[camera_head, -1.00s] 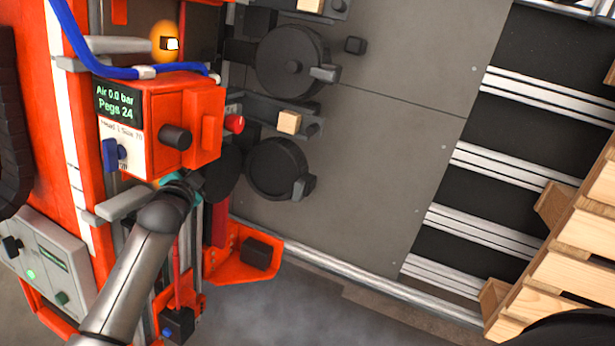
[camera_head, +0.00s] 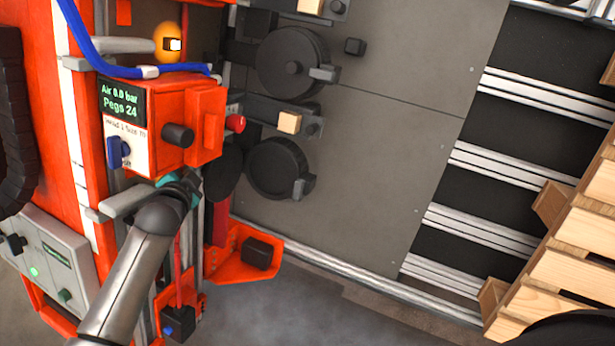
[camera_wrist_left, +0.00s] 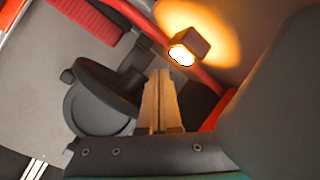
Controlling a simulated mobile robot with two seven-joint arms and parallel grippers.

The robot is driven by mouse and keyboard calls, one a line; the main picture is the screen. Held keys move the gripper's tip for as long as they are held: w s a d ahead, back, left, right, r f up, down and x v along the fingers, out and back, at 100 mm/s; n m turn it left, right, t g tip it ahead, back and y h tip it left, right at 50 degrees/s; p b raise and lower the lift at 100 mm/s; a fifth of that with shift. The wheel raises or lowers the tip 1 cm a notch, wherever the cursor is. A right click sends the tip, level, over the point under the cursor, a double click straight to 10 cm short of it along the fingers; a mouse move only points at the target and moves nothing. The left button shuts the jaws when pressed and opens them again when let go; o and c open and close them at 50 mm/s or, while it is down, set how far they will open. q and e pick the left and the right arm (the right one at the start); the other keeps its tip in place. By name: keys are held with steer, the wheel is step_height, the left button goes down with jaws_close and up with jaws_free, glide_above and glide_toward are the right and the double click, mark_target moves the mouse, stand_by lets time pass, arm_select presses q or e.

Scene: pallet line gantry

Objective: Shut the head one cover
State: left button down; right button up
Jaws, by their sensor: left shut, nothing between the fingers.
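In the head view my left arm reaches up to just below the box, and the fingertips are hidden there. My right gripper is out of view.
A black knob (camera_head: 177,136) and a red button (camera_head: 236,123) stick out near the box. A blue hose (camera_head: 80,45) runs above it. Black round discs (camera_head: 277,168) sit to the right on a grey plate. A glowing lamp (camera_wrist_left: 187,47) is close to the fingers. A wooden pallet (camera_head: 565,250) is far right.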

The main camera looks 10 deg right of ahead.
mark_target(209, 176)
arm_select(q)
steer(key=shift+s+d+p, duration=0.9)
steer(key=shift+s+d, duration=0.6)
steer(key=shift+d, duration=0.1)
steer(key=shift+s+d+p, duration=0.3)
steer(key=shift+s+d, duration=0.2)
steer(key=shift+d, duration=0.05)
steer(key=shift+s+d+f, duration=0.1)
steer(key=shift+s+d, duration=0.2)
steer(key=shift+d, duration=0.3)
steer(key=shift+s+d, duration=0.3)
steer(key=shift+d, duration=0.3)
steer(key=shift+s+d+f, duration=0.1)
steer(key=shift+s+d, duration=0.2)
steer(key=shift+d, duration=0.4)
